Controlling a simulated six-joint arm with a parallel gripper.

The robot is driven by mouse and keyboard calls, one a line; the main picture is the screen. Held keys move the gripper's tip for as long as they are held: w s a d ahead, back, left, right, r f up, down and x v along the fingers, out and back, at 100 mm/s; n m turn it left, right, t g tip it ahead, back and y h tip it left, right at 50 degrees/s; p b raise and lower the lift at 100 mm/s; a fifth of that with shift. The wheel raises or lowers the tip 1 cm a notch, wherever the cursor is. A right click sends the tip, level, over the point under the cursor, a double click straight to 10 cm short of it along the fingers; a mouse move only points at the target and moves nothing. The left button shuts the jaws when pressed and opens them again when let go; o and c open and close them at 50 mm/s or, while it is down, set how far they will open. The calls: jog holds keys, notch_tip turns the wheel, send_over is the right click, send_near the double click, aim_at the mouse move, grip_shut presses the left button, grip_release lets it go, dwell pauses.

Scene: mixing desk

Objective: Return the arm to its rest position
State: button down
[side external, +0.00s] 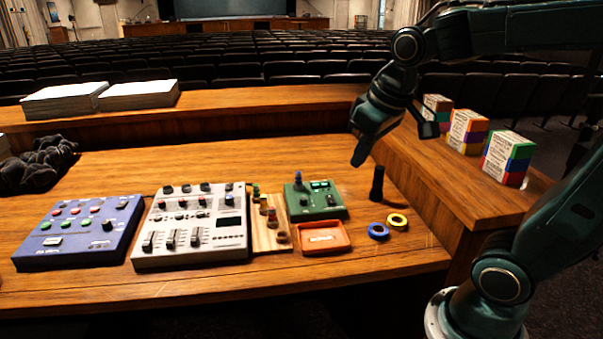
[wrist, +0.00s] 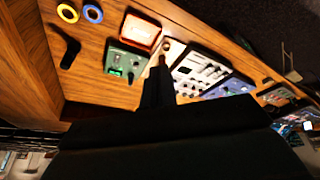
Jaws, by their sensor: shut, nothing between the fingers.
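My gripper (side external: 357,158) hangs above the right part of the wooden desk, past the green box and left of the upright black object. It is shut with nothing between its fingers. In the wrist view its dark fingers (wrist: 160,68) are together and point toward the desk, overlapping the consoles in the picture. My arm reaches in from the right side, bent at the elbow, with the wrist tilted down.
A black upright object (side external: 377,184) stands near blue (side external: 378,231) and yellow (side external: 397,221) rings. An orange tray (side external: 325,238), green box (side external: 314,201), wooden peg rack (side external: 269,238), grey mixer (side external: 191,225) and blue panel (side external: 79,231) stand leftward. Boxes (side external: 508,158) line the right ledge.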

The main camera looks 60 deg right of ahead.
jog(key=s+a+f+t, duration=0.1)
jog(key=s+a, duration=0.3)
jog(key=s, duration=0.5)
jog(key=shift+s+n+t+y, duration=0.2)
jog(key=shift+n+t+y, duration=0.1)
jog(key=shift+n, duration=0.1)
jog(key=c, duration=2.2)
grip_release()
jog(key=shift+f, duration=0.1)
